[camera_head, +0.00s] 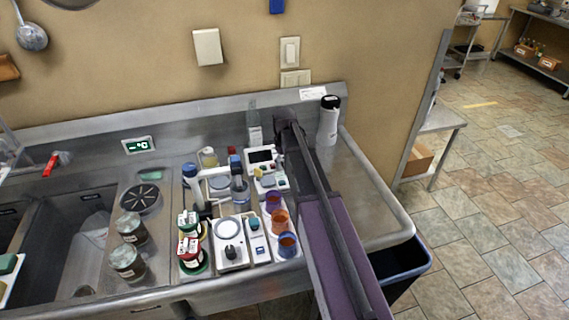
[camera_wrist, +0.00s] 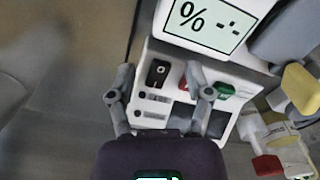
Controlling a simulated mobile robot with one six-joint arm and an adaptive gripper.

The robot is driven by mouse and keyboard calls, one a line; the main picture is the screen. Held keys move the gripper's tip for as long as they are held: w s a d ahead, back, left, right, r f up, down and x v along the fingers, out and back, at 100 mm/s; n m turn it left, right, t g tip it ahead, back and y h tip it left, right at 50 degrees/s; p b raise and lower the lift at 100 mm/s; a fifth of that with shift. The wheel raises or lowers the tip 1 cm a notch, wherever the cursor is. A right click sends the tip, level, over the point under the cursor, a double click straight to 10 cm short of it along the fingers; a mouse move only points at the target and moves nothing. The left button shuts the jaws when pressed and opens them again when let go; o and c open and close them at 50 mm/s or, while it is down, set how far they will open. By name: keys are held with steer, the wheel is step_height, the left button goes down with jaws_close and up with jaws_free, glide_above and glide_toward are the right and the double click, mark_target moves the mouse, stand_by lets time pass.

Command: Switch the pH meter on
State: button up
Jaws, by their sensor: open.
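I see no pH label that I can read. On its face are a black rocker switch (camera_wrist: 158,73), a red button (camera_wrist: 184,82) and a green button (camera_wrist: 222,90). My gripper (camera_wrist: 160,84) is open and empty, its fingers either side of the black switch. I cannot tell whether they touch the face. My arm hides part of the counter in the head view.
Jars (camera_head: 128,262), orange and purple cups (camera_head: 280,222), a stirrer plate (camera_head: 232,250) and a small teal-and-white device (camera_head: 257,240) crowd the counter's front. The right counter end is clear.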

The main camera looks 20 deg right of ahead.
jaws_close()
